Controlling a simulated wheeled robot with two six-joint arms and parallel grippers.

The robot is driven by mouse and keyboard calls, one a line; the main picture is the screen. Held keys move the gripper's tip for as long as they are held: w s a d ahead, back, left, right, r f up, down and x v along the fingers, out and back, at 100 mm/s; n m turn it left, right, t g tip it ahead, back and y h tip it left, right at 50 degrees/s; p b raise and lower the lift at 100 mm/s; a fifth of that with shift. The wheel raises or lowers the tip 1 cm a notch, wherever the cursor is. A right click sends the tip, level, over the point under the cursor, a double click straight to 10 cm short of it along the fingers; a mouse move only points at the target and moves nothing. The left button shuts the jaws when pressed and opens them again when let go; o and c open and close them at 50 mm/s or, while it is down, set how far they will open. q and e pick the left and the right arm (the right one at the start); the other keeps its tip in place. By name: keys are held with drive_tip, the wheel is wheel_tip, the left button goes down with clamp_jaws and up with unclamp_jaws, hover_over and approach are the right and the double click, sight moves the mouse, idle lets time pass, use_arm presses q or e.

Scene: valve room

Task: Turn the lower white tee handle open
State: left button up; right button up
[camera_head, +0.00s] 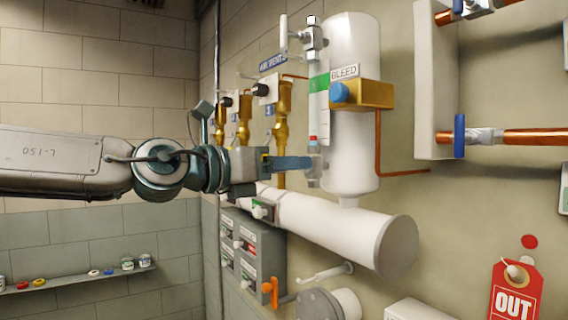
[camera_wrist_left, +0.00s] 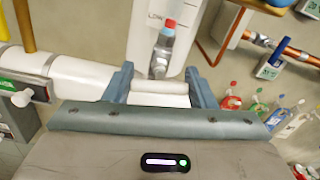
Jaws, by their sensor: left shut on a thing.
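My left gripper (camera_head: 308,163) reaches in from the left to the foot of the sight glass (camera_head: 318,115) beside the white upright tank. In the left wrist view, the lower white tee handle (camera_wrist_left: 160,87) lies crosswise between the two fingers (camera_wrist_left: 160,92), which are shut on it. The grey metal valve fitting (camera_wrist_left: 160,60) rises just beyond the handle, below a red mark. In the head view the blue-grey fingers hide most of this handle. The upper white tee handle (camera_head: 283,35) stands upright at the top fitting. My right gripper is not in view.
The white tank (camera_head: 352,110) carries a brass bleed block with a blue knob (camera_head: 339,92). A thick white horizontal pipe (camera_head: 335,228) runs below the gripper. Brass valves (camera_head: 284,105) stand behind the gripper. A grey switch panel (camera_head: 255,255) and an orange handle (camera_head: 271,291) are lower down.

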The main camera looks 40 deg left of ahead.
use_arm(q)
drive_tip(key=n+p, duration=0.1)
drive_tip(key=n, duration=0.3)
drive_tip(key=shift+r+n, duration=0.1)
drive_tip(key=shift+n, duration=0.2)
drive_tip(key=n+p, duration=0.2)
drive_tip(key=n, duration=0.1)
drive_tip(key=shift+a+n, duration=0.1)
drive_tip(key=shift+n, duration=0.3)
drive_tip(key=n+p, duration=0.2)
drive_tip(key=n, duration=0.2)
drive_tip(key=shift+f+n+p, duration=0.25)
drive_tip(key=shift+n+p, duration=0.75)
drive_tip(key=shift+n, duration=1)
drive_tip(key=o, duration=1)
drive_tip(key=shift+a, duration=0.1)
drive_tip(key=shift+w+f, duration=0.1)
